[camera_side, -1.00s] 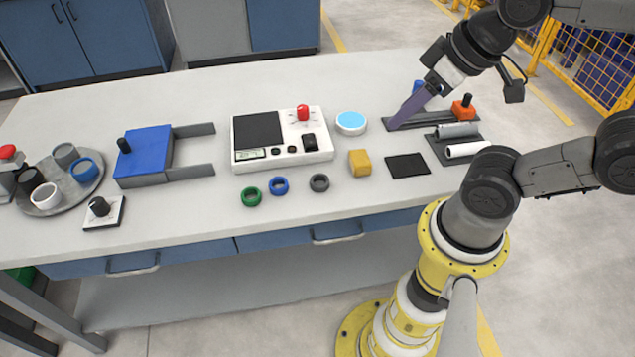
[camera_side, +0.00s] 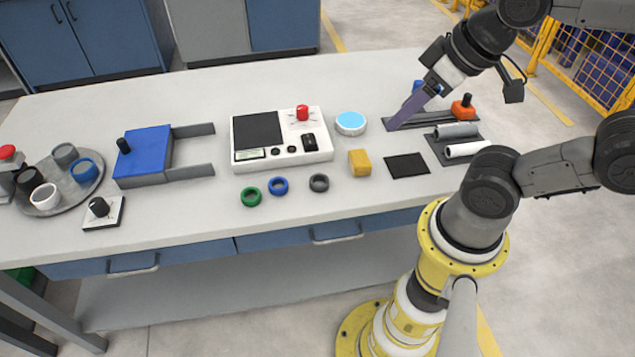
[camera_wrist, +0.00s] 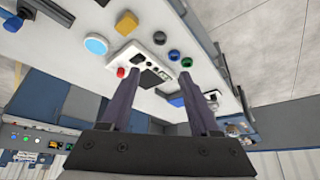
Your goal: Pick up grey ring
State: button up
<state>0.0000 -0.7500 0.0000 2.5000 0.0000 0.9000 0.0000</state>
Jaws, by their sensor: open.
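The grey ring (camera_side: 319,183) lies flat on the table near its front edge, right of the blue ring (camera_side: 279,186) and the green ring (camera_side: 251,196). In the wrist view, the grey ring (camera_wrist: 172,29) appears small beyond my fingers. My gripper (camera_side: 394,125) is over the right part of the table, up and to the right of the grey ring and well apart from it. Its purple fingers point down and left. In the wrist view, my gripper (camera_wrist: 157,77) has its two fingers spread with nothing between them.
A yellow block (camera_side: 359,163) and a black square pad (camera_side: 407,165) lie right of the grey ring. A white panel with a red knob (camera_side: 283,140) is behind the rings. Grey and white pipes (camera_side: 466,150) lie on a dark holder at the right. Table around the rings is clear.

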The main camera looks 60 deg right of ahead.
jog(key=o, duration=0.4)
